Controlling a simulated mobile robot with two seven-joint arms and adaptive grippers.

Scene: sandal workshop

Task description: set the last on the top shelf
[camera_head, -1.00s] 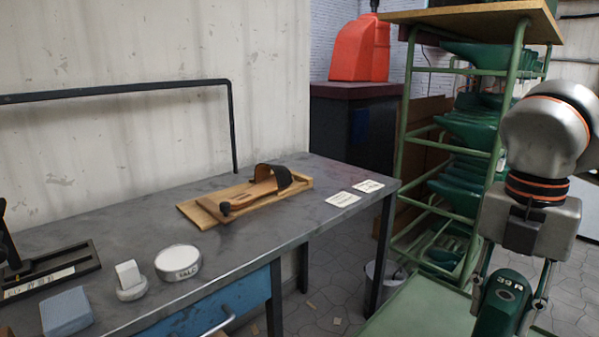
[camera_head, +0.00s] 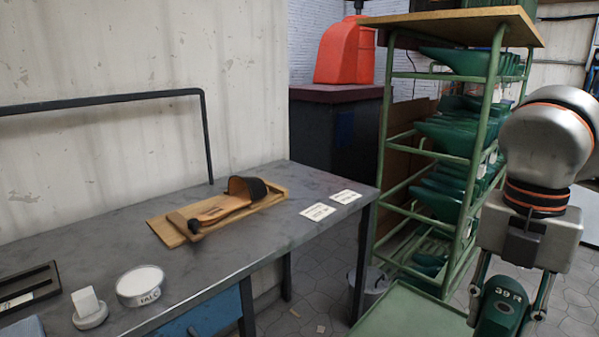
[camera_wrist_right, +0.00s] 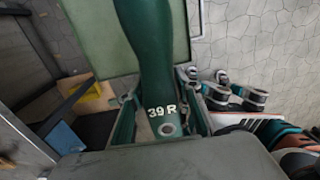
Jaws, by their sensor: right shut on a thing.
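A green last (camera_head: 501,305) marked 39 R is in my right gripper (camera_head: 508,300), at the lower right of the head view. The gripper is shut on it, one finger on each side. In the right wrist view the last (camera_wrist_right: 150,60) runs up from the fingers, its label facing the camera. The green rack (camera_head: 484,130) stands behind and left of the gripper, with several green lasts on its tiers. Its wooden top board (camera_head: 455,20) looks bare. My left gripper is not in view.
A grey workbench (camera_head: 110,235) on the left carries a wooden board with a sandal (camera_head: 215,212), a TALC tin (camera_head: 140,286) and two white cards (camera_head: 330,206). A green flat surface (camera_head: 410,312) lies left of the held last. A red container (camera_head: 345,50) stands on a dark cabinet at the back.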

